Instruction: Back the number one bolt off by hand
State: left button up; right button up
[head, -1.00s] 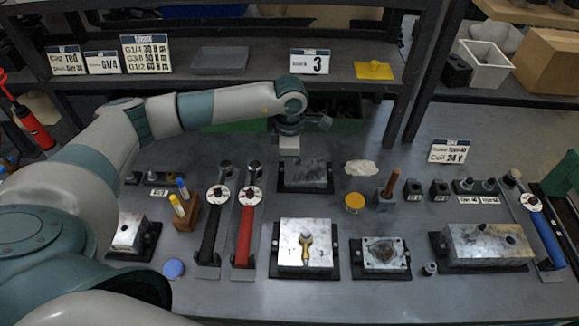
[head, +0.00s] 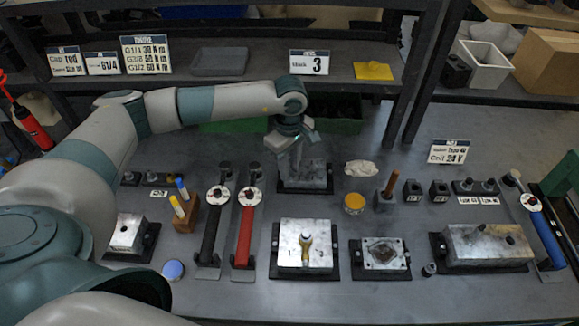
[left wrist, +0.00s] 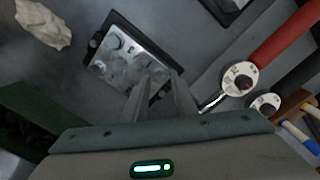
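A grey metal valve block (head: 305,180) sits on a dark base at the back middle of the bench. In the left wrist view the block (left wrist: 130,58) shows several small round bolt heads or holes on its top; I cannot read any number, so I cannot tell which bolt is number one. My left gripper (head: 297,158) hangs over the block's left part, pointing down. In the left wrist view its two fingers (left wrist: 157,100) stand apart with nothing seen between them. They hide part of the block's near edge. My right gripper is not in view.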

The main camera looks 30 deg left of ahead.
pick_arm(q)
jog(key=shift+m+b, duration=0.3)
jog(key=shift+b, duration=0.05)
dwell(0.5)
jog(key=shift+c, duration=0.3)
grip_shut()
jog(key=n, duration=0.4)
jog(key=shift+s+n, duration=0.1)
jog(key=shift+n, duration=0.3)
jog(key=n, duration=1.1)
jog(key=shift+s+d, duration=0.1)
jog(key=n, duration=0.6)
